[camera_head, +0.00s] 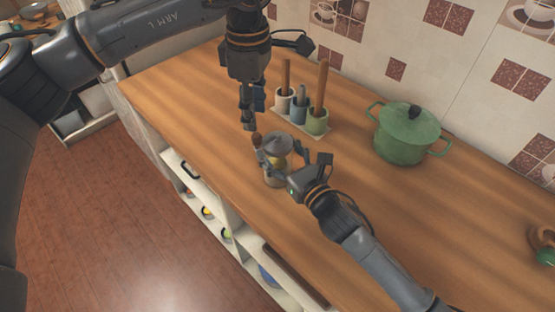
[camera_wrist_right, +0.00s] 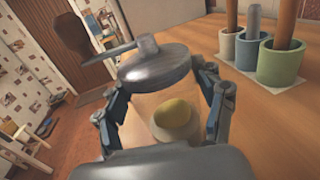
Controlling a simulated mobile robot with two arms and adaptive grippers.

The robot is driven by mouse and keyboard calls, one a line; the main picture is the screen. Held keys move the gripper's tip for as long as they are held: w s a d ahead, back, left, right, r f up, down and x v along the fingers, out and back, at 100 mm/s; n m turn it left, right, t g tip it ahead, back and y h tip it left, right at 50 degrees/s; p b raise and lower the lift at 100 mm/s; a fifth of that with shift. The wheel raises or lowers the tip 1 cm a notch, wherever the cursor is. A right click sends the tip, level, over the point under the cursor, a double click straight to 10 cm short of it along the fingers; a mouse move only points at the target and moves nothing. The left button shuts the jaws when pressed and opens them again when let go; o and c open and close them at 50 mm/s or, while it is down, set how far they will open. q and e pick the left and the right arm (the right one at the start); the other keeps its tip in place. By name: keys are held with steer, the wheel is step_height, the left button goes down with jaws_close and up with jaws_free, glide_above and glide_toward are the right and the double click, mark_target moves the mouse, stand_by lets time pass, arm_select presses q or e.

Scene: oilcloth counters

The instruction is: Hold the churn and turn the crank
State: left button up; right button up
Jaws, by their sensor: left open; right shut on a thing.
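The churn (camera_head: 279,172) stands on the wooden counter, a clear jar with a grey metal lid and something yellow inside. In the right wrist view the churn (camera_wrist_right: 170,115) fills the middle. Its crank (camera_wrist_right: 122,50) sticks out to the left from the lid and ends in a brown wooden knob (camera_wrist_right: 74,38); the knob also shows in the head view (camera_head: 256,137). My right gripper (camera_head: 284,165) is shut on the churn's body, a finger on each side. My left gripper (camera_head: 250,120) is open and points down, above and just behind the crank knob, apart from it as far as I can tell.
A green lidded pot (camera_head: 401,140) stands to the right. The counter's front edge is near the churn.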

stand_by(0.4)
steer(key=o, duration=1.9)
steer(key=v, duration=1.2)
steer(key=shift+f, duration=0.1)
